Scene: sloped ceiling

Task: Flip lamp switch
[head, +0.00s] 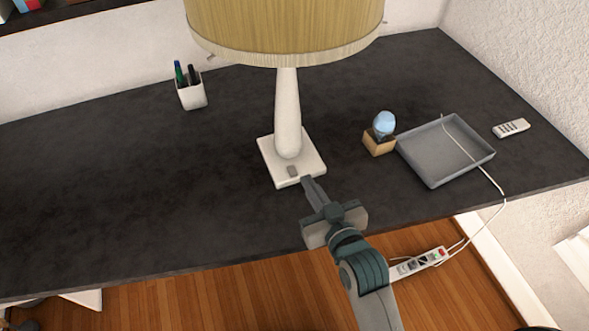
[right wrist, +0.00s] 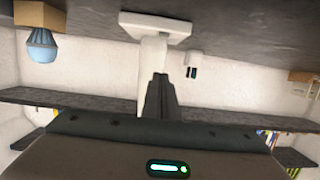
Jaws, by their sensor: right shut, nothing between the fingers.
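The lamp has a yellowish ribbed shade (head: 285,25), a white stem (head: 288,110) and a square white base (head: 310,161) on the dark desk. A small grey-brown switch (head: 292,171) sits on the front part of the base. My right gripper (head: 307,181) is shut and empty, its tips just right of the switch at the base's front edge. Whether they touch the base I cannot tell. In the right wrist view the shut fingers (right wrist: 160,78) point toward the stem, and the base (right wrist: 155,27) shows upside down; the switch cannot be made out there. My left gripper is not in view.
A white pen cup (head: 191,94) stands behind left. A blue bulb-shaped object on a wooden block (head: 378,145), a grey tray (head: 432,170) with a white cable, and a remote (head: 511,128) are to the right. A power strip (head: 420,262) lies below. The desk's left side (head: 110,190) is clear.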

